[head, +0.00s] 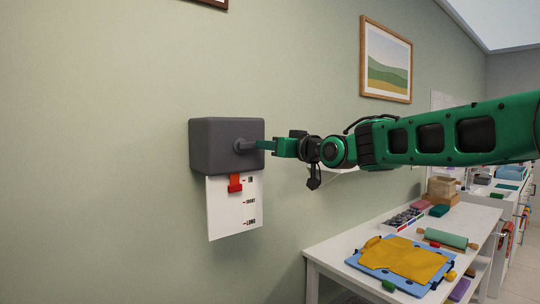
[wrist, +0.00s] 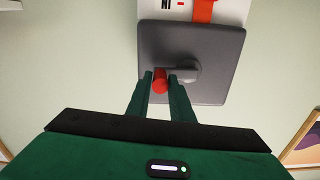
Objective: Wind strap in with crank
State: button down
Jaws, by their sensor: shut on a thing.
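A dark grey winder box (head: 227,132) is fixed to the wall. Its crank (head: 245,145) sticks out of the front; the wrist view shows a grey hub and arm (wrist: 187,71) with a red knob (wrist: 160,82). My gripper (head: 266,146) is shut on this knob, one finger on either side; the fingers hide the knob in the head view. A short red strap (head: 235,183) hangs below the box over a white card (head: 234,210), its end just below the topmost mark, "IN". The strap also shows in the wrist view (wrist: 204,10).
A white table (head: 335,243) stands at lower right, with a blue board (head: 368,277), yellow cloth (head: 407,260), a green rolling pin (head: 450,239) and a compartment tray (head: 403,219). A framed picture (head: 386,60) hangs above. The wall left of the box is clear.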

notch_tip(320, 180, up, 2)
jog(key=n, duration=0.4)
jog(key=shift+s+a+r+n, duration=0.1)
jog(key=shift+a+r+n, duration=0.05)
jog(key=shift+n, duration=0.25)
jog(key=n, duration=0.1)
jog(key=r+n, duration=0.1)
jog(key=n, duration=0.1)
jog(key=a+n, duration=0.1)
jog(key=shift+s+a+r+n, duration=0.1)
jog(key=shift+s+r+n, duration=0.2)
jog(key=shift+s+r, duration=0.1)
jog(key=shift+s+a+r+n, duration=0.2)
jog(key=shift+a+n, duration=0.15)
jog(key=shift+n, duration=0.45)
jog(key=shift+s+a+r+n, duration=0.1)
jog(key=shift+s+a+n, duration=0.15)
jog(key=shift+n, duration=0.55)
jog(key=shift+s+a+f+n, duration=0.15)
jog(key=shift+a+n, duration=0.15)
jog(key=shift+n, duration=0.35)
jog(key=shift+s+a+r+n, duration=0.15)
jog(key=shift+a+n, duration=0.15)
jog(key=shift+n, duration=0.3)
jog(key=shift+s+a+f+n, duration=0.15)
jog(key=shift+a+n, duration=0.15)
jog(key=shift+n, duration=0.35)
dwell(2.8)
